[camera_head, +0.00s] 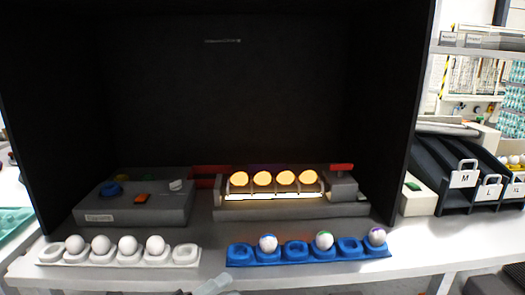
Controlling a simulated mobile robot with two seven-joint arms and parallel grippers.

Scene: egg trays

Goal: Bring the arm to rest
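Neither gripper can be made out. A small pale object (215,285) at the bottom edge, between the two trays, is cut off, and I cannot tell what it is. The white egg tray (115,262) at the front left holds several white eggs (128,244) in its middle cups; both end cups are empty. The blue egg tray (308,259) at the front right holds three eggs with coloured marks (324,240), with empty cups between them. Several eggs (263,179) glow orange in a row on the lit grey stand (290,211) behind.
A dark booth (220,90) encloses the back and sides. A grey control box (135,210) with coloured knobs stands left of the lit stand. Dark sloped chutes (447,165) labelled M and L stand at the right. A narrow white table strip lies free between the trays.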

